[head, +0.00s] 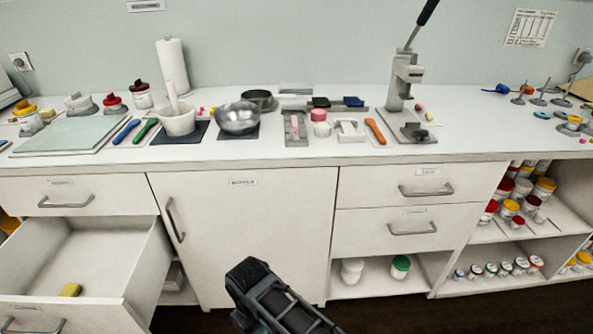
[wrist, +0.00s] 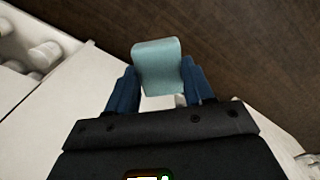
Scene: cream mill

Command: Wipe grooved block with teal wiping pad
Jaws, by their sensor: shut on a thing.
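My gripper (wrist: 158,78) is shut on the teal wiping pad (wrist: 157,62). The pad stands between the two blue fingers and sticks out past their tips. In the head view my dark arm shows at the bottom centre, low in front of the cabinet. The fingers and pad cannot be made out there. A white block with a notch (head: 349,130), which may be the grooved block, sits on the counter right of the centre. My gripper is well below and apart from it.
The counter (head: 250,157) carries a steel bowl (head: 237,118), a mortar (head: 178,119), an orange-handled tool (head: 375,131) and a lever press (head: 404,80). An open drawer (head: 138,262) with a yellow piece (head: 71,290) juts out at lower left. Open shelves with jars are at right.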

